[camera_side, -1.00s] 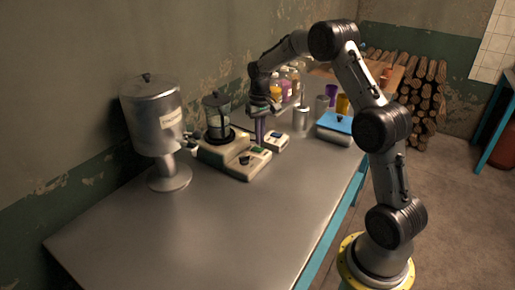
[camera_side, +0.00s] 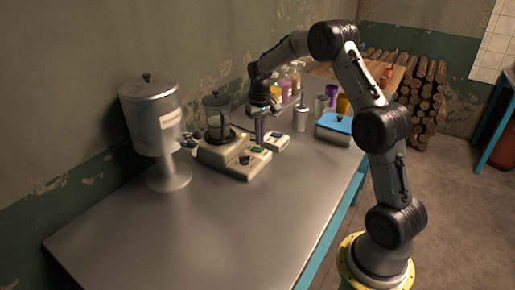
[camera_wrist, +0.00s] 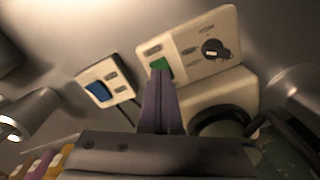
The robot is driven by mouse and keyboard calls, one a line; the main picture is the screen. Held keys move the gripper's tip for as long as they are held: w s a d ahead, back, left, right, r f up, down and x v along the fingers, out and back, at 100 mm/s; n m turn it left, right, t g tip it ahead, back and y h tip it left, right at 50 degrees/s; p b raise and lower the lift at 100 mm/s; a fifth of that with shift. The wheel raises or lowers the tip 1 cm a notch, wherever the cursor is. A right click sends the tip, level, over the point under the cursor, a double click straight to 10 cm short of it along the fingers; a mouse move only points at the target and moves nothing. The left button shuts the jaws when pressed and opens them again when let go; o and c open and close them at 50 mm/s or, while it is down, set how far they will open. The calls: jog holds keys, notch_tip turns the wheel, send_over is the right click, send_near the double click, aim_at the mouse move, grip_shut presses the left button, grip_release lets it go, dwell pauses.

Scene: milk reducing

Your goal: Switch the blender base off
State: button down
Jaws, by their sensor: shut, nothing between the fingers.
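The cream blender base (camera_side: 215,153) stands on the metal table, with a glass jar (camera_side: 217,118) on its rear part. Its front panel (camera_wrist: 196,42) carries a dark round knob (camera_wrist: 214,49) and a green switch (camera_wrist: 160,63), both clear in the wrist view. My gripper (camera_wrist: 160,76) is shut and empty, with its purple fingers pointing down. In the wrist view the fingertips overlap the lower edge of the green switch; I cannot tell whether they touch it. In the side view my gripper (camera_side: 260,142) is just above the panel's far end.
A small cream box (camera_wrist: 108,86) with a blue switch (camera_wrist: 98,92) sits beside the base. A tall metal dispenser (camera_side: 152,118) stands at left. A metal shaker (camera_side: 300,119), bottles, cups and a blue-topped box (camera_side: 336,122) stand farther back. The front of the table is clear.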

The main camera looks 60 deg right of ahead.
aim_at(260, 149)
jog(key=shift+f, duration=1.2)
dwell(0.6)
jog(key=shift+r, duration=3.55)
